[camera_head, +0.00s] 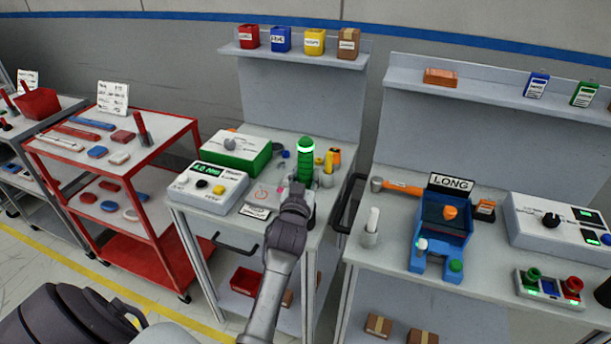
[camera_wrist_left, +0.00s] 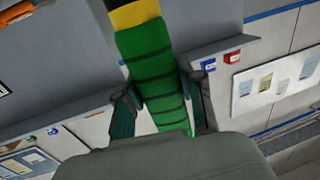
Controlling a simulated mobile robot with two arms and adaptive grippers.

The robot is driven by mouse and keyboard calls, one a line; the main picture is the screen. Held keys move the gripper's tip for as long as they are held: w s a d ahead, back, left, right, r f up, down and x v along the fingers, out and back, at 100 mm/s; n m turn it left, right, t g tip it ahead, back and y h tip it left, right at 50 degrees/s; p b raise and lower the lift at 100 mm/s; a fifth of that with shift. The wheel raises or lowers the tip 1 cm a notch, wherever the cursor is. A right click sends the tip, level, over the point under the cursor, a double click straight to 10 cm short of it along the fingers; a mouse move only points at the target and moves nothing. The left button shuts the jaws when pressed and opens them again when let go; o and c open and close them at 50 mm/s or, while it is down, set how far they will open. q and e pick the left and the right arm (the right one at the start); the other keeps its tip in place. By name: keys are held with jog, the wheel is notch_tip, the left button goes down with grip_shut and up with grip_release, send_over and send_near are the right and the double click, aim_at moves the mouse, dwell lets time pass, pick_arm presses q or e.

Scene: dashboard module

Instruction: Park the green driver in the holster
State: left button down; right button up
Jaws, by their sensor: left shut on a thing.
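The green driver (camera_head: 306,158) stands roughly upright above the middle bench, with dark bands and a glowing light ring near its top. My left gripper (camera_head: 298,192) is at its lower part and is shut on it. In the left wrist view the driver's green banded grip (camera_wrist_left: 155,80) lies between the two fingers of the left gripper (camera_wrist_left: 162,105), with a yellow and black section at the far end. I cannot make out the holster for certain; my gripper and the driver hide part of the bench there. My right gripper is not in view.
A yellow-handled tool (camera_head: 328,161) stands just right of the driver. A green box (camera_head: 236,152) and a grey display unit (camera_head: 208,186) are to the left.

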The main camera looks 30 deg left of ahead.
aim_at(305, 147)
pick_arm(q)
jog(key=shift+f, duration=0.2)
jog(key=c, duration=0.6)
grip_release()
jog(key=shift+c, duration=0.2)
jog(key=shift+f, duration=0.15)
notch_tip(305, 147, up, 10)
jog(key=shift+r, duration=0.15)
